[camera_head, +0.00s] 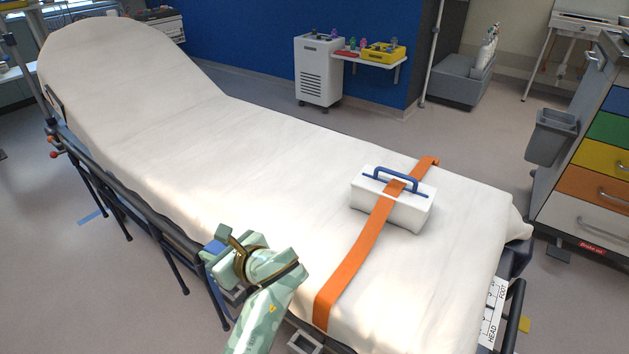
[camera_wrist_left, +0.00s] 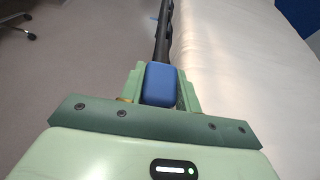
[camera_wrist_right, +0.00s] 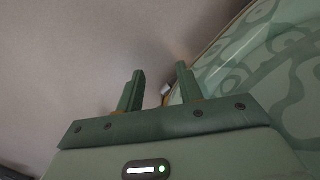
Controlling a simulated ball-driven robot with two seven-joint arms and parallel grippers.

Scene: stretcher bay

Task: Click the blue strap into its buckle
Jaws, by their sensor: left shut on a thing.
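My left gripper (camera_head: 218,250) is at the near side rail of the stretcher, beside the mattress edge. It is shut on a blue block-like piece (camera_wrist_left: 160,84), which shows between both fingers in the left wrist view and as a small blue patch in the head view (camera_head: 214,246). I cannot make out a buckle for certain. My right gripper (camera_wrist_right: 160,75) shows only in its wrist view, with its fingers apart and nothing held between them.
An orange strap (camera_head: 352,265) crosses the white stretcher mattress (camera_head: 250,160) and a white box (camera_head: 408,212) with a blue handle. A black rail (camera_head: 135,200) runs along the near side. A grey square frame (camera_head: 303,342) is at the bottom edge. A drawer cart (camera_head: 595,160) stands right.

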